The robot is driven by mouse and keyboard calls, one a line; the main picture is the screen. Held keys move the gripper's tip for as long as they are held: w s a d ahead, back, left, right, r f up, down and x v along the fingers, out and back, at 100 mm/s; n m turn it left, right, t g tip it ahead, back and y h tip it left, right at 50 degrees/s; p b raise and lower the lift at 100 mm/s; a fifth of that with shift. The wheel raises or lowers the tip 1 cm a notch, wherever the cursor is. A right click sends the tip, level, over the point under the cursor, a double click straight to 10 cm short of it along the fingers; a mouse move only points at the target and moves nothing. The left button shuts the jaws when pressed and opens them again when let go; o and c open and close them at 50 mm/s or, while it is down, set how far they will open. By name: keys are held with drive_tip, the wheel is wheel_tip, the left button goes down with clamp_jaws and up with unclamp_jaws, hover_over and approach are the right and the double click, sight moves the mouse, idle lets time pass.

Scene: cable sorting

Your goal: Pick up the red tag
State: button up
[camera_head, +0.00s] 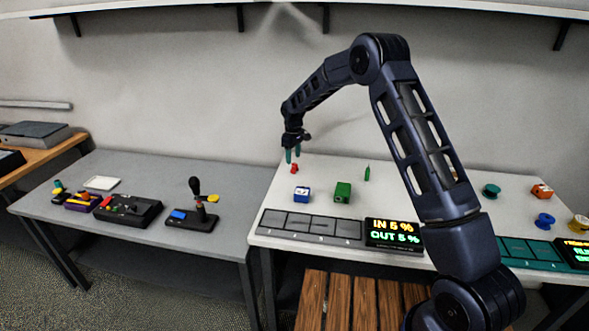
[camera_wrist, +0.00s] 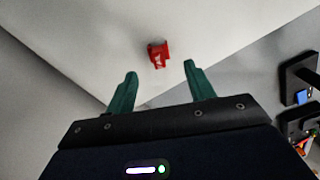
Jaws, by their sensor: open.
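The red tag (camera_head: 294,168) lies on the white table near its far left corner in the head view. In the wrist view the red tag (camera_wrist: 158,54) shows pale markings and lies beyond the fingertips, between their lines. My gripper (camera_head: 293,154) points down above the tag, with its green fingers apart. In the wrist view my gripper (camera_wrist: 159,70) is open and empty, and the tag does not appear to be held.
A blue block (camera_head: 302,194), a green block (camera_head: 343,192) and a small green upright piece (camera_head: 367,173) stand nearby on the white table (camera_head: 325,170). A grey tray strip (camera_head: 312,226) and a display (camera_head: 394,233) line the front. A grey table (camera_head: 235,185) with devices stands left.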

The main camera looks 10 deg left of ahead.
sight(295, 168)
drive_tip(key=shift+s+d+f, duration=0.1)
drive_tip(key=shift+d+f, duration=0.05)
drive_tip(key=shift+f, duration=1.25)
drive_tip(key=shift+d+f, duration=0.15)
drive_tip(key=shift+f, duration=1.25)
drive_tip(key=c, duration=1)
